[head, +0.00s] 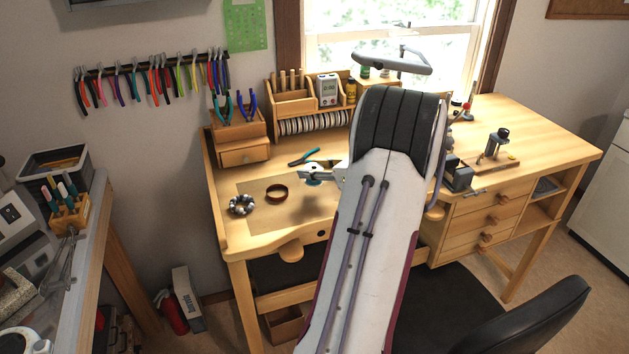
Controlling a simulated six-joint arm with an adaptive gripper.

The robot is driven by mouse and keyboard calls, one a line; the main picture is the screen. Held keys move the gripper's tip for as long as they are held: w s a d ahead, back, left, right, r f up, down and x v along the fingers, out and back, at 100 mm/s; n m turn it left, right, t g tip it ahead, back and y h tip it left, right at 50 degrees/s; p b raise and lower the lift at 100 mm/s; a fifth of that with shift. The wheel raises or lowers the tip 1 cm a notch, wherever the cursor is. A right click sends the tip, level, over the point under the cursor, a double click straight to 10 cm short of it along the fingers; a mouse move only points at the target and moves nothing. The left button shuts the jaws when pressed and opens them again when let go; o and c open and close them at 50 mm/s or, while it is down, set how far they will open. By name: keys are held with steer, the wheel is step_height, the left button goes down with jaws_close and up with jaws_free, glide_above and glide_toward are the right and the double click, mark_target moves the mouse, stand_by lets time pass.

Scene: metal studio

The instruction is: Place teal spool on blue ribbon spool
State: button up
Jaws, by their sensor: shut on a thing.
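My gripper (324,174) shows just left of my arm, above the wooden workbench. It is small in the head view and partly covered by the arm. It is shut on a small teal and white thing, which looks like the teal spool (310,180), held over the bench top near the tan work mat. I cannot make out a blue ribbon spool; my arm covers much of the bench middle and may hide it.
The workbench (228,232) has a tan mat (297,210) with a beaded bracelet (241,205) and a brown ring (277,193). Teal-handled pliers (303,158) lie behind. A wooden organizer (292,103) stands at the back.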

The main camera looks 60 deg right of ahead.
mark_target(321, 181)
steer(key=shift+f, duration=1.85)
steer(key=shift+f, duration=0.15)
steer(key=o, duration=1)
steer(key=shift+s+r, duration=0.15)
steer(key=shift+r, duration=0.05)
steer(key=v, duration=1.1)
steer(key=shift+s+a+r, duration=0.15)
steer(key=shift+s+r, duration=0.1)
steer(key=shift+w, duration=0.1)
